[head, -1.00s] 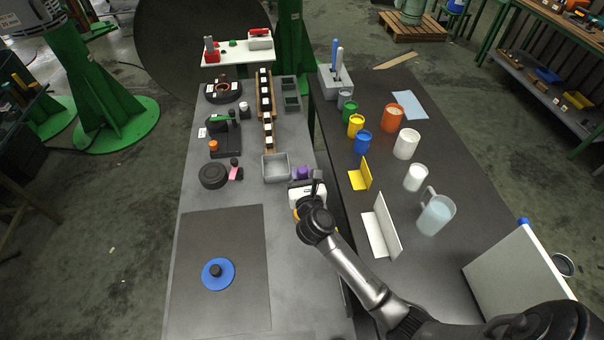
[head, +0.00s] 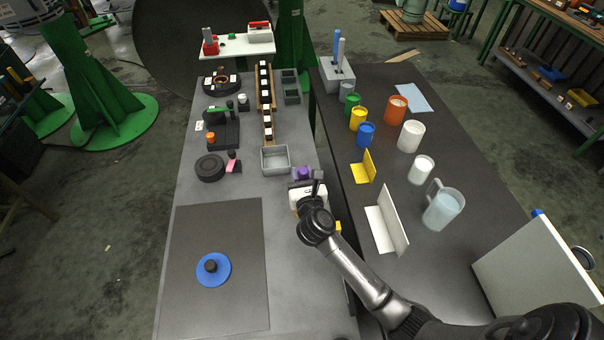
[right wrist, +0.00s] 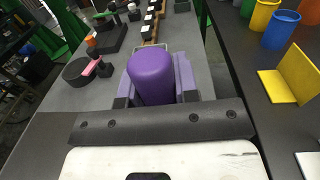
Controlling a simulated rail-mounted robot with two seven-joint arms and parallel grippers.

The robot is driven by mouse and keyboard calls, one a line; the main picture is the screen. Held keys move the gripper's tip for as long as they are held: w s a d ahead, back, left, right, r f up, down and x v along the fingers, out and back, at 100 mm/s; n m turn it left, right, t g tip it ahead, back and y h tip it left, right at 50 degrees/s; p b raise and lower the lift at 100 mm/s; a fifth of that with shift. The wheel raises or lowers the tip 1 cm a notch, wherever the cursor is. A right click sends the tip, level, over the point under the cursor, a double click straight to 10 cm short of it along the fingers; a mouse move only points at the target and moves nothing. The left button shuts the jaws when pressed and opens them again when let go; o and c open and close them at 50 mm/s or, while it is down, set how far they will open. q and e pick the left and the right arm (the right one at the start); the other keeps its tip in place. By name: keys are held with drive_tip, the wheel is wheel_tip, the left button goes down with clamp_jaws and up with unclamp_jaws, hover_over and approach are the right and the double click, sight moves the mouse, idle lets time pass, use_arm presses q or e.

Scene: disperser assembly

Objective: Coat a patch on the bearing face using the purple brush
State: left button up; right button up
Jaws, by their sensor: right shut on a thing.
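A purple thing with a rounded end, which I take to be the purple brush (right wrist: 151,76), is in my right gripper (right wrist: 157,88). In the head view the purple part (head: 303,173) shows just beyond my white right gripper body, over the right edge of the left table. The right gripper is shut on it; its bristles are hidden. A blue disc with a black knob (head: 221,271) lies on the dark mat, apart from the brush. A black ring with a copper-coloured centre (head: 222,82) is at the far left. I cannot tell which part is the bearing face. My left gripper is not in view.
A grey open tray (head: 264,170) is just left of the right gripper. A black wheel (head: 209,168) and a black fixture (head: 229,132) stand at left. Coloured cups, a yellow bracket (head: 359,174) and a jug (head: 443,211) fill the right table. The dark mat (head: 190,310) is mostly bare.

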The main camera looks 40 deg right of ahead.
drive_tip(key=shift+f+b, duration=0.35)
drive_tip(key=shift+f, duration=0.2)
idle(0.8)
drive_tip(key=shift+f, duration=0.15)
idle(1.3)
wheel_tip(320, 180, up, 7)
drive_tip(key=p, duration=0.8)
idle(1.0)
